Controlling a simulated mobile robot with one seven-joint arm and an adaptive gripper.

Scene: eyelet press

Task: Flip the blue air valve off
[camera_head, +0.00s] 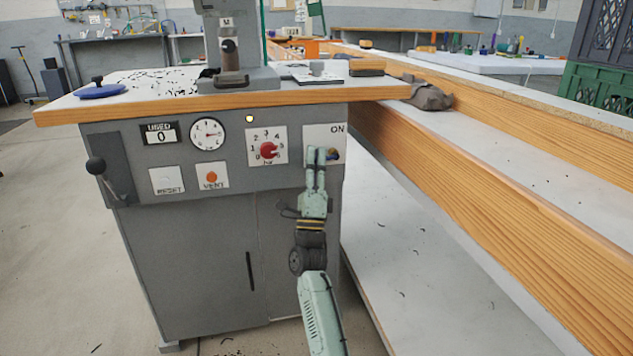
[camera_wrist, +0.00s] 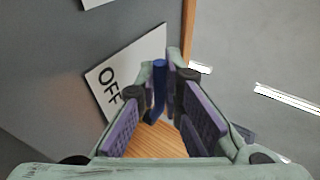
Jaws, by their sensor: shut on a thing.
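The air valve sits on a white plate (camera_head: 311,133) at the right end of the grey cabinet front. The plate's ON label shows in the head view, and its OFF label shows beside the fingers in the wrist view (camera_wrist: 108,87). The blue valve handle (camera_wrist: 159,82) stands between my two finger pads in the wrist view. My gripper (camera_head: 317,153) is at the plate, shut on the handle. I cannot tell exactly which label the handle points to.
Left of the valve are a red bar knob (camera_head: 268,150), a gauge (camera_head: 208,133), a VENT button (camera_head: 211,177) and a RESET plate (camera_head: 167,181). A black-knobbed lever (camera_head: 96,166) is at the far left. The wooden tabletop edge (camera_head: 230,101) overhangs above, and a wooden-edged bench (camera_head: 470,190) stands right.

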